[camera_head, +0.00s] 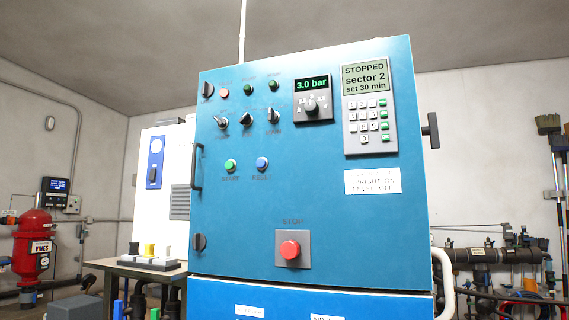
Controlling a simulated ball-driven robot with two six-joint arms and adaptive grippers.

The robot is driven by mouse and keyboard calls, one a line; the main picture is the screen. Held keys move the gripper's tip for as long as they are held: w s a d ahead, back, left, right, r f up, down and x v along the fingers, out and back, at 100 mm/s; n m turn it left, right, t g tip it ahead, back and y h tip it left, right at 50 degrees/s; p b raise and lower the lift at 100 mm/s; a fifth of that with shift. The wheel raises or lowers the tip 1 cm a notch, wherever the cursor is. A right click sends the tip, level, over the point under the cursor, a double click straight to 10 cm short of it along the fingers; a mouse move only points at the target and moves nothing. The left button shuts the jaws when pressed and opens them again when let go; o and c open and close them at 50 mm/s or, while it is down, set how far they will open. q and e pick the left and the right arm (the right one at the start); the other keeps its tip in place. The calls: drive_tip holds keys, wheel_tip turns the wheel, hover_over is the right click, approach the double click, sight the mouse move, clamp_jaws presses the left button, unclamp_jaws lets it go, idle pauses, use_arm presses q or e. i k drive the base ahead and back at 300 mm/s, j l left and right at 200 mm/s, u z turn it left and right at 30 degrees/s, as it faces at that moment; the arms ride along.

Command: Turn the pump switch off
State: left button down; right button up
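A blue control cabinet (330,220) fills the middle of the view. A row of three small rotary switches crosses its upper left: a left switch (221,121) with its pointer slanted, a middle switch (246,119) and a right switch (273,116), both roughly upright. Their labels are too small to read, so I cannot tell which is the pump switch. A white notice (372,182) seems to read "upright on", with a blurred second line ending in "off". The display (365,78) reads "STOPPED, sector 2, set 30 min". Neither gripper is in view.
The panel also has a red stop button (290,249), green button (231,166), blue button (262,164), keypad (369,123) and 3.0 bar dial (312,108). A handle (197,167) projects at its left edge. A side table (130,267) stands left; pipes (475,256) run right.

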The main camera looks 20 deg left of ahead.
sight(222, 123)
drive_tip(key=i+l+u, duration=0.15)
drive_tip(key=u, duration=1.2)
